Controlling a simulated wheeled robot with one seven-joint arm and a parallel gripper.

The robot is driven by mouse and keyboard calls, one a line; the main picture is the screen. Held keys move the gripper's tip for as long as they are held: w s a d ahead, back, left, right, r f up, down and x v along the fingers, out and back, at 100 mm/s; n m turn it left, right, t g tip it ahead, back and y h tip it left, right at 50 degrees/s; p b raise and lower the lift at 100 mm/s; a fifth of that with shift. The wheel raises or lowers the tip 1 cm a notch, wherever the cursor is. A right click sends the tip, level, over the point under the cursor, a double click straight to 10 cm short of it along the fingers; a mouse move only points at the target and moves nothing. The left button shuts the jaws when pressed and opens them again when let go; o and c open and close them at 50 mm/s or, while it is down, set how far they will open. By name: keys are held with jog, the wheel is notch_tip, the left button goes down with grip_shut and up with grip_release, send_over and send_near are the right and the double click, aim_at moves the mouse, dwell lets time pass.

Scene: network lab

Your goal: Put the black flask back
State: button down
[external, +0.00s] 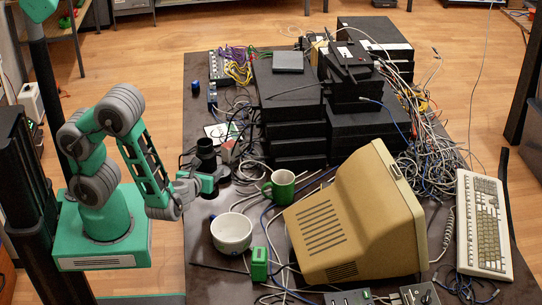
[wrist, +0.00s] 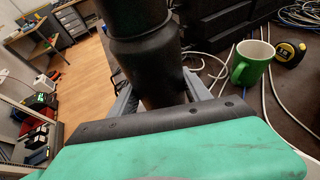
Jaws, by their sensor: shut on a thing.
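The black flask (external: 206,154) shows at the left side of the dark table in the external view. It looks upright, and my gripper (external: 212,180) is shut around its lower part. In the wrist view the flask (wrist: 140,45) fills the top middle, between the two grey fingers of my gripper (wrist: 160,95). The flask's lower end is hidden behind my gripper's green and black body. I cannot tell whether its base touches the table.
A beige monitor (external: 350,220), stacked black devices (external: 290,90) and loose cables crowd the table (external: 225,284). A tape measure (wrist: 289,54) lies beyond the mug.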

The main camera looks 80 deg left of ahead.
jog(key=w+f, duration=0.1)
jog(key=w+a+f, duration=0.1)
jog(key=f, duration=0.1)
jog(key=shift+w+a+f, duration=0.15)
jog(key=shift+w+a, duration=0.05)
notch_tip(320, 180, down, 3)
jog(key=shift+r+b, duration=0.2)
jog(key=shift+b, duration=0.2)
jog(key=shift+f, duration=0.15)
jog(key=shift+f, duration=0.15)
jog(key=shift+c, duration=2.4)
grip_release()
